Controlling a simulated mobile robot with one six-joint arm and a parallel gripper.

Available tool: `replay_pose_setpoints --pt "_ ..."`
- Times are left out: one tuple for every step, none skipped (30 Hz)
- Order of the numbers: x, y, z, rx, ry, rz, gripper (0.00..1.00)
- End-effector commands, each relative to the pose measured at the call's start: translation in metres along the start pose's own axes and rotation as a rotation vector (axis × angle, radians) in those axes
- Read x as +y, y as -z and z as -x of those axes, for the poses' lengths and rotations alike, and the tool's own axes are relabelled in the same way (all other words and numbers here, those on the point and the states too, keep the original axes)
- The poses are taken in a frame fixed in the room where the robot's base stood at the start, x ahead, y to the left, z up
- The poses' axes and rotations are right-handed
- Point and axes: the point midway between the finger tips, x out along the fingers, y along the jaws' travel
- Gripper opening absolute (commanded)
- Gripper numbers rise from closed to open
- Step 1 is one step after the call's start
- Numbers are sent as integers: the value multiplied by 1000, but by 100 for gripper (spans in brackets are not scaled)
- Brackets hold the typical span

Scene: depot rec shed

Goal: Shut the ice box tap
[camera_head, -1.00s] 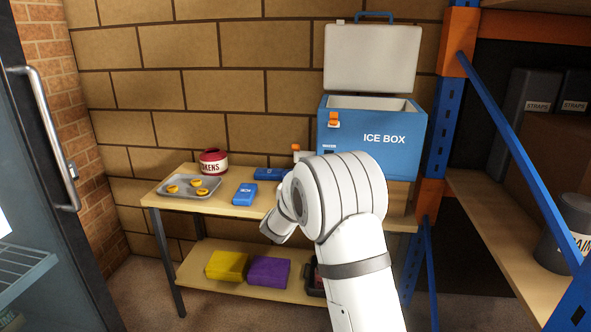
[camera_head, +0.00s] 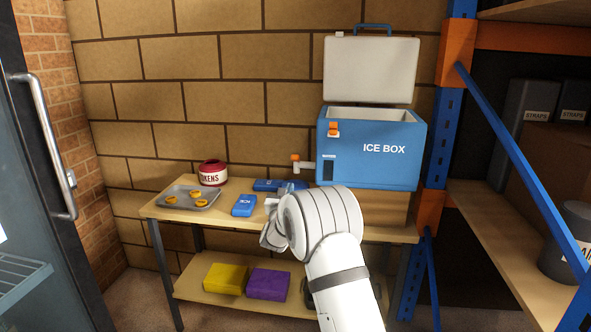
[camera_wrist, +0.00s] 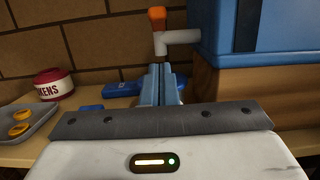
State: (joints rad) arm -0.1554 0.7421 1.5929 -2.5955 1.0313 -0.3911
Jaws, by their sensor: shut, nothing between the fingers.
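The blue ice box (camera_head: 350,172) stands on a wooden block at the right of the table, with its white lid (camera_head: 368,68) raised. Its tap (camera_head: 306,165) sticks out from the left side, a grey pipe with an orange handle (camera_head: 295,157) on top. In the wrist view the tap (camera_wrist: 178,37) and orange handle (camera_wrist: 157,17) are just above and beyond the fingertips. My gripper (camera_wrist: 163,72) is shut and empty, below the tap spout and seemingly apart from it. In the head view my gripper (camera_head: 287,187) is partly hidden by my arm.
Blue packs (camera_head: 243,206), a tray (camera_head: 205,206) with yellow-orange rings and a red tokens pot (camera_head: 212,173) occupy the table's left. Yellow (camera_head: 225,278) and purple (camera_head: 267,284) bundles lie on the lower shelf. A blue and orange rack (camera_head: 440,150) stands close at right.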

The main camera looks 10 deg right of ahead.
Motion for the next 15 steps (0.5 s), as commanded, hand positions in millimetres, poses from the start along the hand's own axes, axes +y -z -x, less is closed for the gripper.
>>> replay_pose_setpoints --pt "-1 0 -11 -2 2 -1 0" --pt "-1 0 -17 -1 2 -1 0" --pt "-1 0 -24 -2 2 -1 0" --pt "-1 1 -30 -1 2 -1 0" --pt "-1 0 -35 -1 1 0 0" --pt "-1 0 -42 -2 2 -1 0" --pt "-1 1 -47 -1 2 -1 0" --pt "-1 0 -52 -1 2 -1 0" --pt "-1 0 -58 -2 2 -1 0" --pt "-1 -4 -62 -2 2 -2 0" --pt "-1 -9 -65 -4 2 -2 0" --pt "-1 -13 -69 -2 1 -1 0" --pt "-1 -16 -72 -3 1 -2 0" --pt "-1 -19 -74 -2 1 -1 0" --pt "-1 -21 -77 -2 0 -1 0"
